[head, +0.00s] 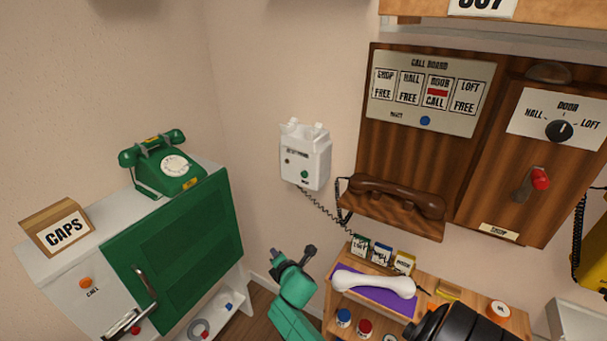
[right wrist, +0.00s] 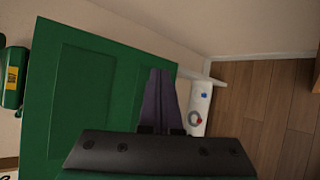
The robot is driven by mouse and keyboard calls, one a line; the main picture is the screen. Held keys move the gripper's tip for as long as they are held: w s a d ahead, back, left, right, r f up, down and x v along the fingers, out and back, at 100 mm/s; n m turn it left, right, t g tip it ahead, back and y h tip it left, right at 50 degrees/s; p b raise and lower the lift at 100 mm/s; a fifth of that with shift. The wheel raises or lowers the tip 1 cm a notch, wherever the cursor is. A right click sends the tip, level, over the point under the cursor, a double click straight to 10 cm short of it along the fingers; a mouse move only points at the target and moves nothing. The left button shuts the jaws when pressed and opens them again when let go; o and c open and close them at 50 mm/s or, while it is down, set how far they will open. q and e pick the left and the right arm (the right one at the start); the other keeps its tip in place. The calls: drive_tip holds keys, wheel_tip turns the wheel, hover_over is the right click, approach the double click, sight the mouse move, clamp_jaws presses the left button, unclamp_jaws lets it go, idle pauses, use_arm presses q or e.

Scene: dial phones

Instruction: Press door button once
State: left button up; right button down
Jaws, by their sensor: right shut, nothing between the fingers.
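A white wall phone unit (head: 305,155) hangs on the wall near the room's corner in the head view. It has a green button (head: 304,174) low on its front and a small dark dot beside it; the tiny lettering is too small to read surely. My right gripper (head: 310,249) is below this unit, clearly apart from it. In the right wrist view the fingers (right wrist: 160,98) are closed together and empty, in front of the green cabinet door. The wooden call board (head: 425,95) shows a red mark in its DOOR window, reading CALL. My left gripper is not in view.
A green dial phone (head: 165,165) stands on the cabinet with the green door (head: 170,250). A low shelf (head: 345,310) holds a white handset (head: 375,283). A brown handset (head: 398,196) hangs under the call board, beside a HALL/LOFT knob (head: 559,131). A coiled cord dangles below the white unit.

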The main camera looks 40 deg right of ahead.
sight(305, 175)
drive_tip(key=d+r+n+t+h, duration=0.1)
drive_tip(key=d+r+n, duration=0.1)
drive_tip(key=r, duration=0.7)
drive_tip(key=w+d+r+n+t+h, duration=0.1)
drive_tip(key=d+r+n+h, duration=0.1)
drive_tip(key=r, duration=0.7)
drive_tip(key=shift+w+d+r+p, duration=0.3)
drive_tip(key=shift+d+p, duration=0.15)
drive_tip(key=shift+d, duration=0.25)
drive_tip(key=shift+w+d, duration=0.4)
drive_tip(key=shift+d, duration=1)
drive_tip(key=shift+w+d, duration=0.4)
drive_tip(key=shift+d, duration=1)
drive_tip(key=shift+w+d, duration=0.4)
drive_tip(key=shift+d, duration=1)
drive_tip(key=shift+d, duration=0.1)
drive_tip(key=shift+w+d, duration=0.15)
drive_tip(key=shift+d, duration=0.15)
drive_tip(key=shift+w+d, duration=0.1)
drive_tip(key=shift+d, duration=0.25)
drive_tip(key=shift+s+a+p, duration=0.25)
drive_tip(key=shift+a+p, duration=0.05)
drive_tip(key=shift+a, duration=0.45)
